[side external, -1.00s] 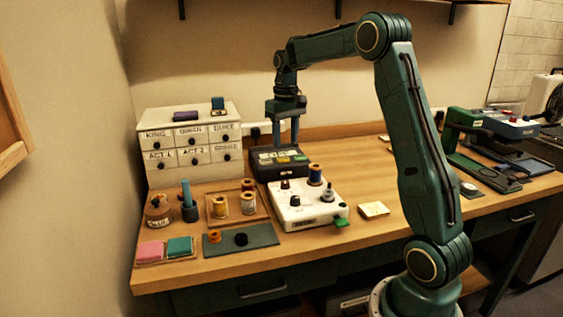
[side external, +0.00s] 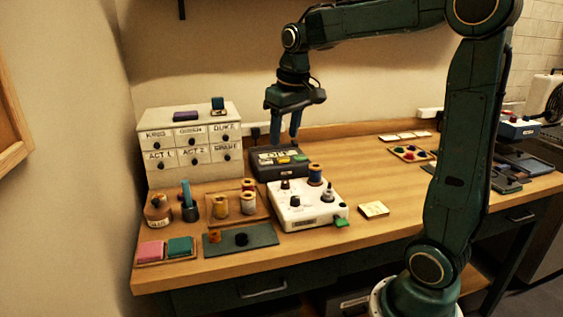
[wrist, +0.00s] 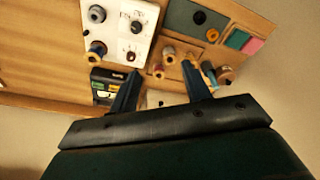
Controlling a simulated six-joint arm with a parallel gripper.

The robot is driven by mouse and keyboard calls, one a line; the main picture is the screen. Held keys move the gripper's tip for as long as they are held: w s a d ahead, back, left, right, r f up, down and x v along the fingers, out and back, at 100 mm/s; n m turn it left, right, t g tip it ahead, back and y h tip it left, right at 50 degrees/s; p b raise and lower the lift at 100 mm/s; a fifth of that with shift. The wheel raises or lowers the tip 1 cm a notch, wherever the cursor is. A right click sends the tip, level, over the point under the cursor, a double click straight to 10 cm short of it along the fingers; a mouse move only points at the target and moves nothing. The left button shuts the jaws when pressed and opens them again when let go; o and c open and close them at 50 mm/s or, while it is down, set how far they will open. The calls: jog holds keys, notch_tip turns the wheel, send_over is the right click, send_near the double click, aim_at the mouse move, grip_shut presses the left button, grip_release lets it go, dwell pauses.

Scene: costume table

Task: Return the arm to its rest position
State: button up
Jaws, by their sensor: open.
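My gripper (side external: 284,138) is open and empty in the side external view, its two fingers pointing down in the air above and behind the dark button box (side external: 267,165). In the wrist view my gripper (wrist: 167,82) shows two spread fingers with nothing between them. My arm reaches in from the right over the table (side external: 390,230), with its upper links bent high.
A white machine (side external: 310,219) with knobs and a blue spool stands in front of the button box. A labelled drawer cabinet (side external: 190,150) is at the left. The right table holds a small tray (side external: 411,153).

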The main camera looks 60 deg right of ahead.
jog(key=s+a+f+n+t, duration=0.1)
jog(key=s+a, duration=0.5)
jog(key=s, duration=0.2)
jog(key=s+a+f+n+t, duration=0.1)
jog(key=s+a+f+t, duration=0.1)
jog(key=s+a, duration=0.4)
jog(key=s, duration=0.3)
jog(key=shift+a+n+t+y, duration=0.2)
jog(key=shift+n+t+y, duration=0.1)
jog(key=shift+n+y, duration=0.1)
